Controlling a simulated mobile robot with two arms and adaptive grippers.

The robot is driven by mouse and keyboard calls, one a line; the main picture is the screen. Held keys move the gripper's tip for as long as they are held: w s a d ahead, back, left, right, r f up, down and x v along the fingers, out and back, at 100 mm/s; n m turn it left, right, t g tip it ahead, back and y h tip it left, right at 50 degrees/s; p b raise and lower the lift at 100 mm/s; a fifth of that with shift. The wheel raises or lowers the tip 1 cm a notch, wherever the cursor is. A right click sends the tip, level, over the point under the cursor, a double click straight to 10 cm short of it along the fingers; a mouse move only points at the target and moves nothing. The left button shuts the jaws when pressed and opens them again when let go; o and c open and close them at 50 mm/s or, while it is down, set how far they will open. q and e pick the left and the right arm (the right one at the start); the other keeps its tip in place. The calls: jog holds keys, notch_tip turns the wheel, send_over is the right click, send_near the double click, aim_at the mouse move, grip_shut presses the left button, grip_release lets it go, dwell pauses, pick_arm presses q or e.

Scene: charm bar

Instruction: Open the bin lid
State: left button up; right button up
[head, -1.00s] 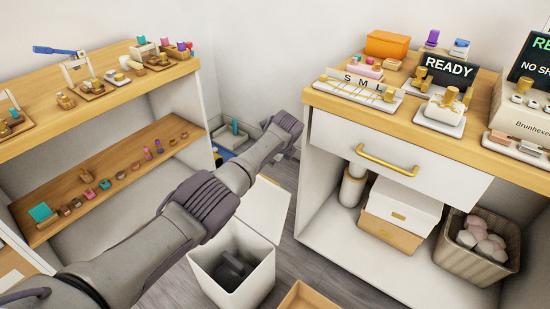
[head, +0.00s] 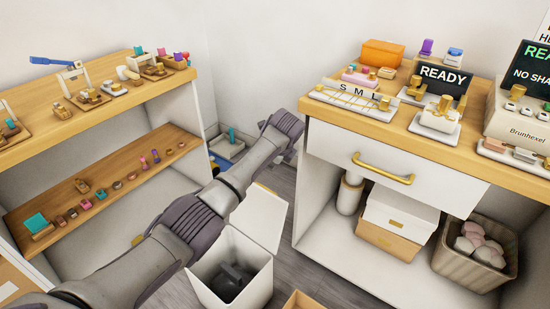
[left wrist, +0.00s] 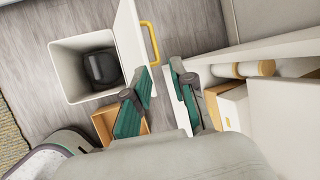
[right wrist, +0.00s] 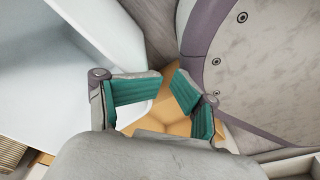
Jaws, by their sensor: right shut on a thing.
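The white bin (head: 260,279) stands on the floor with its mouth open and a dark thing inside. Its white lid (head: 259,217) stands raised at the bin's far right edge. In the left wrist view the lid (left wrist: 129,45) is seen nearly edge-on, with a yellow handle (left wrist: 150,43) on its outer face. My left gripper (left wrist: 165,78) is open and empty, close to the lid and below the handle in that view. My right gripper (right wrist: 163,80) is shut on a tan thing (right wrist: 172,112) that I cannot identify.
A white counter with a drawer (head: 395,166) stands right of the bin, with boxes (head: 402,209) and a basket (head: 465,268) below. Wooden shelves (head: 100,200) stand left. A tan open box (head: 300,301) is on the floor near the bin. Grey floor shows between.

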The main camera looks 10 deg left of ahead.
pick_arm(q)
jog(key=v, duration=0.3)
dwell(0.4)
